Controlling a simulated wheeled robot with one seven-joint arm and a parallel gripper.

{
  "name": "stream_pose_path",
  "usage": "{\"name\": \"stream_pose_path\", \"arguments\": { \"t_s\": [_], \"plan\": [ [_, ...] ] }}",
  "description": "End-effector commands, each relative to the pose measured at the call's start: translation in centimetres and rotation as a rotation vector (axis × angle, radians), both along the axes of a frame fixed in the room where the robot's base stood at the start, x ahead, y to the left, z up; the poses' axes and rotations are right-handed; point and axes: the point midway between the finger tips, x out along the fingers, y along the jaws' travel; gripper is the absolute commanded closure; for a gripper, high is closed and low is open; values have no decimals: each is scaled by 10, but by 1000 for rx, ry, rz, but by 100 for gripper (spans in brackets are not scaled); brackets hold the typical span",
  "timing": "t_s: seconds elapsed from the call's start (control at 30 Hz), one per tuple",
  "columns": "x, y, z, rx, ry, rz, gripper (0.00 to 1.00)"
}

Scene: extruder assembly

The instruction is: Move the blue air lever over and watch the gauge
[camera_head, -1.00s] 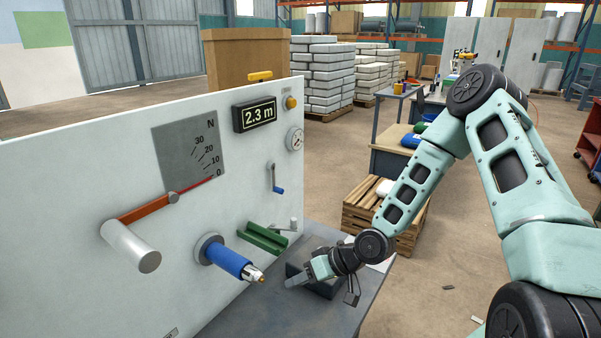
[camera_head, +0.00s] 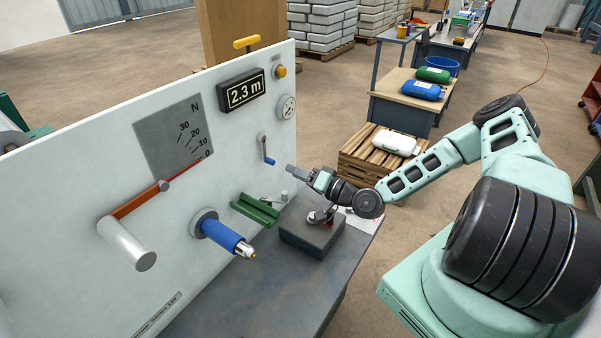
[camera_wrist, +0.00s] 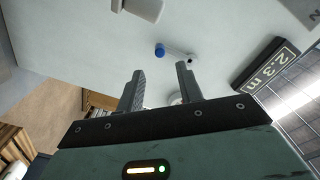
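The blue air lever (camera_head: 266,151) is mounted on the upright white panel, its arm hanging down to a blue tip. In the wrist view the lever (camera_wrist: 177,53) lies beyond the fingertips, with its blue knob between their lines. My gripper (camera_head: 290,169) is just right of the lever in the head view, pointing at the panel. In the wrist view its two fingers (camera_wrist: 160,68) are apart with nothing between them. The round gauge (camera_head: 286,107) is above the lever; its needle is too small to read. A pale round part behind the fingers is mostly hidden.
A lit display (camera_head: 244,92) reads 2.3 m. Below the lever are a green trough (camera_head: 255,209) and a blue cylinder with a metal nozzle (camera_head: 222,236). A dark block (camera_head: 312,235) stands on the grey bench (camera_head: 262,290). A pallet (camera_head: 352,163) is behind.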

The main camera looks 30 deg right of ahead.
Motion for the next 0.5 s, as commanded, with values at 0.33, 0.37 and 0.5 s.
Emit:
{"name": "stream_pose_path", "arguments": {
  "t_s": [0.33, 0.37, 0.5],
  "plan": [
    [37, 17, 1, 0, 2, 2, 64],
    [41, 18, 1, 0, 1, 2, 64],
    [55, 24, 1, 0, 2, 2, 64]
  ]
}}
